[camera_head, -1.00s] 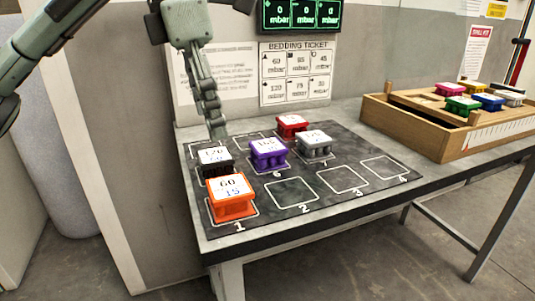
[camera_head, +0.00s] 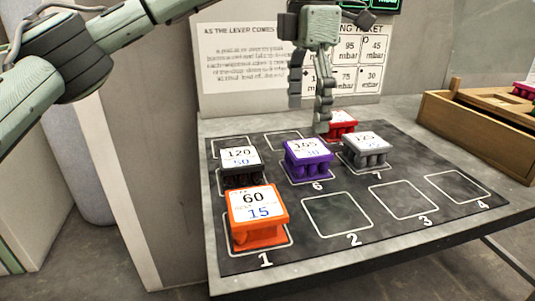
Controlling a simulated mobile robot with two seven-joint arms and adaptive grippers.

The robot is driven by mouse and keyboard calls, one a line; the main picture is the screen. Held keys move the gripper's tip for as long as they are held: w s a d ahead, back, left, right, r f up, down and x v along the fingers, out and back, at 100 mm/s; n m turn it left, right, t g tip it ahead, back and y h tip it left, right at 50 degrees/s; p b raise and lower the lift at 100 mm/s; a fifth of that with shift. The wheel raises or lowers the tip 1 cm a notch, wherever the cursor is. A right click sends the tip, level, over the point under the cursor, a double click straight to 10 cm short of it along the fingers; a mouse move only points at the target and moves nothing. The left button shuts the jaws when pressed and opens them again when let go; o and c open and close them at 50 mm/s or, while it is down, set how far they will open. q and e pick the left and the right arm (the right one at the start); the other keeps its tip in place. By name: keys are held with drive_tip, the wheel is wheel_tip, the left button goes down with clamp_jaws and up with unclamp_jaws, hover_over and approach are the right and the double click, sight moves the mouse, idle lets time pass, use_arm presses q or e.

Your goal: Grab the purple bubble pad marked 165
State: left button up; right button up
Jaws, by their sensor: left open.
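The purple bubble pad (camera_head: 306,160), with a white top marked 165, sits on the square numbered 6 of the dark mat (camera_head: 375,178). My left gripper (camera_head: 310,108) is open, points downward and is empty. In the picture it hangs just above and behind the purple pad, apart from it, with its right finger in front of part of the red pad. My right gripper is out of view.
Around the purple pad stand a black pad marked 120 (camera_head: 240,165), an orange pad marked 60 (camera_head: 258,225), a grey pad (camera_head: 367,152) and a partly hidden red pad (camera_head: 343,123). Squares 2, 3 and 4 are empty. A wooden rack (camera_head: 475,135) stands at right.

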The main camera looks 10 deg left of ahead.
sight(308, 148)
use_arm(q)
wheel_tip(308, 148, down, 2)
drive_tip(key=shift+d+f, duration=0.15)
drive_tip(key=shift+f, duration=0.05)
drive_tip(key=shift+d+f, duration=0.2)
drive_tip(key=shift+f, duration=2.55)
drive_tip(key=c, duration=1.2)
drive_tip(key=shift+r, duration=0.15)
